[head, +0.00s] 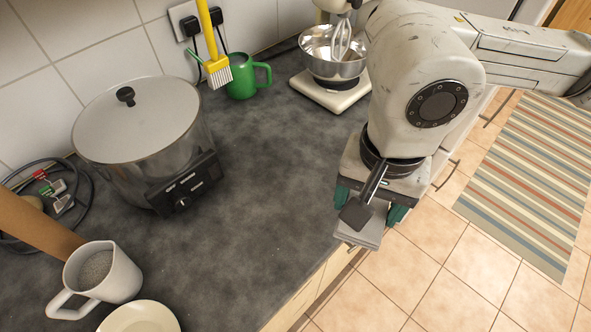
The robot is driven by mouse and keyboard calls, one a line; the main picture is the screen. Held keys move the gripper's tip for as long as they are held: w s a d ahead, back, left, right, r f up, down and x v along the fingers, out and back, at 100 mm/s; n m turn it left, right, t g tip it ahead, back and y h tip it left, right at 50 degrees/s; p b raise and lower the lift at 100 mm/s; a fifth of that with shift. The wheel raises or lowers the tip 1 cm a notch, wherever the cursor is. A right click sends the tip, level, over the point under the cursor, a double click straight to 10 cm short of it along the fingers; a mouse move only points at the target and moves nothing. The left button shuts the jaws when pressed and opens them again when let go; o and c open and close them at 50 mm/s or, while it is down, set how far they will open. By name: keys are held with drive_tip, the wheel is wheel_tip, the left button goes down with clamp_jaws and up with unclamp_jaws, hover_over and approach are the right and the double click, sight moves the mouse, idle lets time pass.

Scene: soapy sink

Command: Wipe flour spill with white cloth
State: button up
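My gripper (368,208) hangs over the front edge of the counter at the right, pointing down. Its teal fingers stand on either side of a pale, folded, layered piece, which looks like the white cloth (362,236). The cloth hangs below the fingers, beyond the counter edge and over the floor side. My wrist hides part of it. I cannot make out a distinct flour spill; the dark counter (262,185) shows only mottled lighter patches.
A lidded pot cooker (142,130) stands at left. A green mug (243,78), yellow brush (217,72) and stand mixer with steel bowl (334,60) are at the back. A grey mug (104,276) and pale plate (139,318) are front left. The counter's middle is clear.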

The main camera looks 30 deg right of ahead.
drive_tip(key=shift+r, duration=0.15)
drive_tip(key=shift+w, duration=0.15)
drive_tip(key=shift+w, duration=0.25)
drive_tip(key=w+f+p, duration=0.3)
drive_tip(key=w+f, duration=0.1)
drive_tip(key=w, duration=0.4)
drive_tip(key=p, duration=0.1)
hover_over(308, 191)
drive_tip(key=f, duration=0.5)
drive_tip(key=shift+s, duration=0.35)
drive_tip(key=f, duration=0.3)
drive_tip(key=shift+w+f+p, duration=0.15)
drive_tip(key=shift+w+p, duration=0.15)
drive_tip(key=shift+w, duration=0.05)
drive_tip(key=shift+f, duration=0.2)
